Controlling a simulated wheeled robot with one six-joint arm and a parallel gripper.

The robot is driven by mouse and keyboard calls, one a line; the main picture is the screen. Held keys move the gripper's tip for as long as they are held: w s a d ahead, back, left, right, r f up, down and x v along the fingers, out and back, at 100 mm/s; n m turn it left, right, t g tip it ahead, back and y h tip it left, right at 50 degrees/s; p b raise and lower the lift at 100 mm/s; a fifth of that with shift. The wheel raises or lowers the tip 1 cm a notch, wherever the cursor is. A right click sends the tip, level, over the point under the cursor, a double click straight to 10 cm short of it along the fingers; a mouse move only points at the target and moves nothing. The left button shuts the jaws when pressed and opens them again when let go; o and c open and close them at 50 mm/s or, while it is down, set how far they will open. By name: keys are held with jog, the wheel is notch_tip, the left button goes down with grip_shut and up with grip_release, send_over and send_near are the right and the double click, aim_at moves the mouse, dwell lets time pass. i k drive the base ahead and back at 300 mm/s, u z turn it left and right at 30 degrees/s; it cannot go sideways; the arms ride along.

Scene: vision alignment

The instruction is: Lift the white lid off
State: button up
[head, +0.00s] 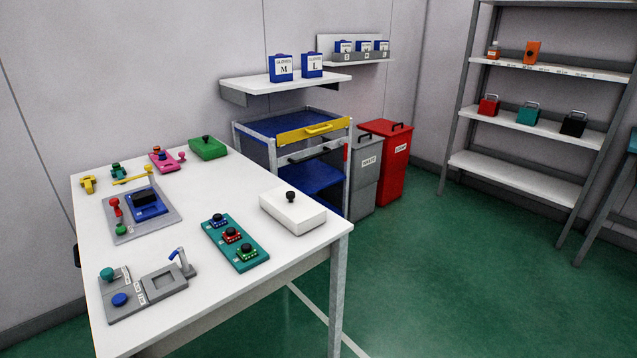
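The white lid (297,211) is a flat rectangular block with a black knob (290,196) on its top. It sits near the right edge of the white table (215,300). Whatever is beneath the lid is hidden. My gripper does not show in the head view.
Left of the lid lies a teal tray (247,262) with several knobbed parts. A grey fixture (150,292), a blue device (149,204), a pink part (165,160) and a green lidded box (208,148) share the table. A blue cart (285,120) stands behind. Green floor is free at right.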

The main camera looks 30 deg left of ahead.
aim_at(295, 211)
jog(key=i, duration=1.75)
jog(key=u, duration=2.5)
jog(key=k, duration=0.15)
jog(key=z, duration=0.7)
jog(key=i, duration=1)
